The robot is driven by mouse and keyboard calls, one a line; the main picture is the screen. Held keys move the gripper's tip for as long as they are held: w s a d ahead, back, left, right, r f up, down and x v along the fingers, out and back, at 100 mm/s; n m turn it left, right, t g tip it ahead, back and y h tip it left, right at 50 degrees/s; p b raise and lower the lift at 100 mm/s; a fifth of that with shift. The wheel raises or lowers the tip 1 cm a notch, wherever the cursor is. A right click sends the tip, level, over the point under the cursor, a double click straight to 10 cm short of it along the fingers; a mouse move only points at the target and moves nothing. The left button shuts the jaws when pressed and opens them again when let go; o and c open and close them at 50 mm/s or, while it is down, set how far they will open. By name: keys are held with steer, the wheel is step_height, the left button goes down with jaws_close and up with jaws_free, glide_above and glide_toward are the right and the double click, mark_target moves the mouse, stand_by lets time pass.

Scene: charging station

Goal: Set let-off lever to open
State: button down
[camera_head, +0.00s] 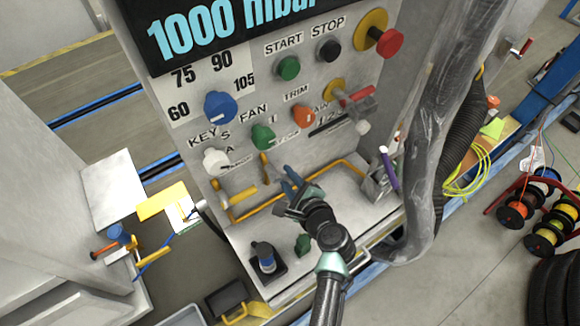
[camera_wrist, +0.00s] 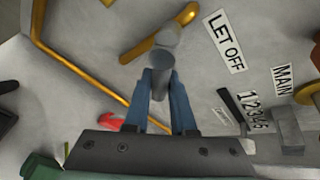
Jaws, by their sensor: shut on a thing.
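The let-off lever is an orange-yellow bar (camera_wrist: 142,50) with a grey cylindrical handle (camera_wrist: 160,72), beside a white LET OFF label (camera_wrist: 226,40) in the wrist view. My gripper (camera_wrist: 160,80) has its two blue fingers shut on the grey handle, one on each side. In the head view my gripper (camera_head: 289,184) reaches up to the lower part of the grey control panel. There the yellow bar (camera_head: 265,165) shows just left of the fingers, and the handle is hidden by them.
A yellow rail (camera_head: 245,212) runs around the ledge below the panel. Green knob (camera_head: 263,137) and orange knob (camera_head: 303,117) sit above my gripper. A purple-handled lever (camera_head: 388,170) and a clear-wrapped hose (camera_head: 430,165) stand to the right.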

steer(key=m+y+p, duration=0.1)
steer(key=a+m+g+y, duration=0.1)
steer(key=m, duration=0.1)
steer(key=shift+s+a+f+p, duration=0.1)
steer(key=shift+s+f+p, duration=0.3)
steer(key=shift+s+a+f+m+g+y+p, duration=0.15)
steer(key=shift+s+a+m+g+y+p, duration=0.15)
steer(key=shift+m+y, duration=0.3)
steer(key=shift+s+a+f+m+g+y+p, duration=0.1)
steer(key=shift+s+a+m+g+y, duration=0.1)
steer(key=shift+a+m+g+y, duration=0.35)
steer(key=shift+d+m, duration=0.1)
steer(key=shift+m, duration=0.15)
steer(key=c, duration=0.8)
jaws_free()
steer(key=shift+o, duration=0.2)
steer(key=v, duration=1.3)
steer(key=shift+s, duration=0.15)
